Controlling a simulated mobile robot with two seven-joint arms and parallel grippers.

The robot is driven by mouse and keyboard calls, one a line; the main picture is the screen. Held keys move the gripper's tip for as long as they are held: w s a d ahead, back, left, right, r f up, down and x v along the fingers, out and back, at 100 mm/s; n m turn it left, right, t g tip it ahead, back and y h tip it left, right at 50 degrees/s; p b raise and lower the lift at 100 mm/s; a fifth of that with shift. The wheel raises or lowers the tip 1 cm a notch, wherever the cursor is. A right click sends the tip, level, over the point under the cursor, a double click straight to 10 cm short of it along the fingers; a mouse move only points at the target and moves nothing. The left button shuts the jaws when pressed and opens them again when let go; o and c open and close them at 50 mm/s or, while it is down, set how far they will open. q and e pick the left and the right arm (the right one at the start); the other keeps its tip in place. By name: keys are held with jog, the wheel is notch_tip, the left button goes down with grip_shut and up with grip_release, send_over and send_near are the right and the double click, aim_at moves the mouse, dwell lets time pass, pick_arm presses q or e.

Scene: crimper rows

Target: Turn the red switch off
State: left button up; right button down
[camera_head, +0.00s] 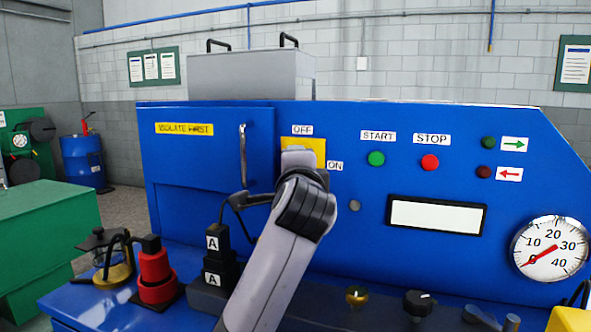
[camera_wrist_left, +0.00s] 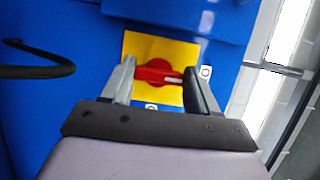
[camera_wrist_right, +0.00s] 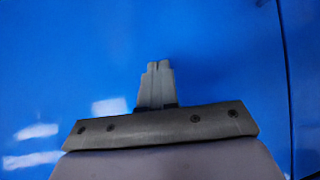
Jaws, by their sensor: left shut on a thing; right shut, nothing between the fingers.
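The yellow switch plate (camera_head: 319,146) is on the blue panel, with an OFF label (camera_head: 302,130) above it and an ON label (camera_head: 335,166) to its right. My left gripper (camera_head: 299,158) covers the switch in the head view. In the left wrist view the red switch (camera_wrist_left: 157,72) sits between the two fingers of my left gripper (camera_wrist_left: 163,82), which is shut on it. The switch's white mark lies toward the small label (camera_wrist_left: 205,72) on the right, probably OFF. My right gripper (camera_wrist_right: 156,66) is shut and empty in front of a plain blue surface.
A metal door handle (camera_head: 243,156) stands left of the plate. Green (camera_head: 376,158) and red (camera_head: 430,162) buttons and a gauge (camera_head: 551,249) are to the right.

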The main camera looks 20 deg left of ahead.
pick_arm(q)
jog(key=o, duration=1.1)
jog(key=shift+c, duration=0.2)
jog(key=b+v, duration=0.1)
jog(key=v, duration=0.6)
jog(key=shift+b, duration=0.4)
jog(key=shift+s, duration=0.1)
